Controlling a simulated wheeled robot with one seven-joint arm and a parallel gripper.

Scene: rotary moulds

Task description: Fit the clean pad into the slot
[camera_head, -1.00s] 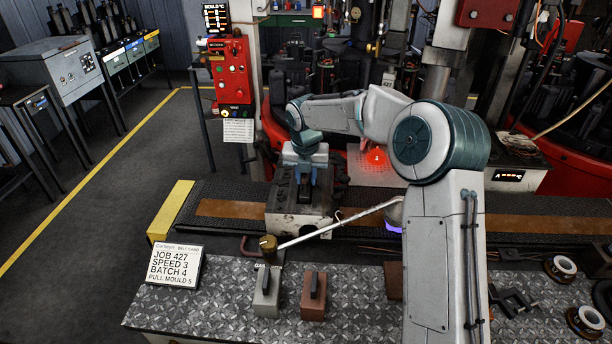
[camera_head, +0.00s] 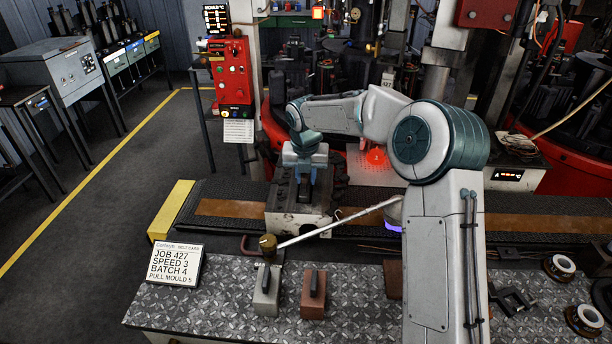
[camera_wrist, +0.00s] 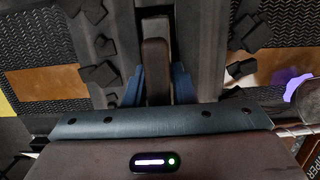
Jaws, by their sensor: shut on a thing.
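My gripper (camera_head: 304,182) points down at the grey mould block (camera_head: 284,220) on the dark belt. In the wrist view its blue fingers (camera_wrist: 157,88) are shut on a dark brown-grey upright grip (camera_wrist: 156,58), apparently the pad's handle. The grip lies in line with a long channel between the block's grey walls (camera_wrist: 205,45). The pad's body and the slot under it are hidden, so I cannot tell how deep it sits. On the bench stand a grey handled block (camera_head: 266,290) and a rust-brown handled block (camera_head: 313,294).
A brass-headed tool (camera_head: 268,243) with a long pale shaft leans across the bench's back edge. A job sign (camera_head: 174,264) stands at the bench's left. Part of another brown block (camera_head: 394,280) shows beside my arm. Metal rings (camera_head: 562,267) lie on the right.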

